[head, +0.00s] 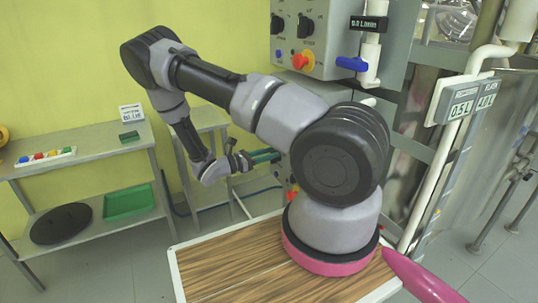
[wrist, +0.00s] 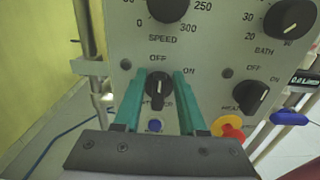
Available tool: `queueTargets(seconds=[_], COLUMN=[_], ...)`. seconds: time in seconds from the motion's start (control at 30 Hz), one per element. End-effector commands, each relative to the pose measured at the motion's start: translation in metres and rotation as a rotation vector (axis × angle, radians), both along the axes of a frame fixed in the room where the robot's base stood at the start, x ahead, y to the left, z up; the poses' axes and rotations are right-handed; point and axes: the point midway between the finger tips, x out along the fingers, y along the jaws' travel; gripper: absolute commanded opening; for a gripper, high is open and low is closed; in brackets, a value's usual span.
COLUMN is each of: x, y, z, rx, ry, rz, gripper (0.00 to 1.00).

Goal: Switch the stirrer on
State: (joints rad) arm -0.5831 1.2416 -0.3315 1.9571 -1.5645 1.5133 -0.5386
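The stirrer switch (wrist: 158,88) is a black rotary knob on the grey panel in the wrist view, below the speed dial. OFF and ON are printed above it; its narrow grip bar looks roughly upright. My gripper (wrist: 159,76) has two green fingers, one on each side of the knob, hiding its side edges. A space shows between the fingers and the grip bar; I cannot tell whether they touch the knob's rim. The label below is partly covered.
The heater switch (wrist: 250,95) sits to the right, with a red-and-yellow emergency button (wrist: 229,128) below it and a blue valve handle (wrist: 290,117) further right. A blue button (wrist: 154,126) lies below the stirrer switch. A side shelf (head: 85,160) stands at left.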

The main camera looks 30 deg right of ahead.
Motion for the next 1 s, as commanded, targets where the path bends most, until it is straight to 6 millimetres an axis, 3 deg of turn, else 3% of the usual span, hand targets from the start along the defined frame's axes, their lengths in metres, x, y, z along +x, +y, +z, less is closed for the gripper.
queueTargets(seconds=[0.47, 1.0], x=[-0.002, -0.011], y=[0.001, 0.002], z=[-0.003, -0.007], rx=[0.008, 0.026], ry=[-0.077, -0.537], rz=[0.003, 0.004], gripper=[0.00, 0.00])
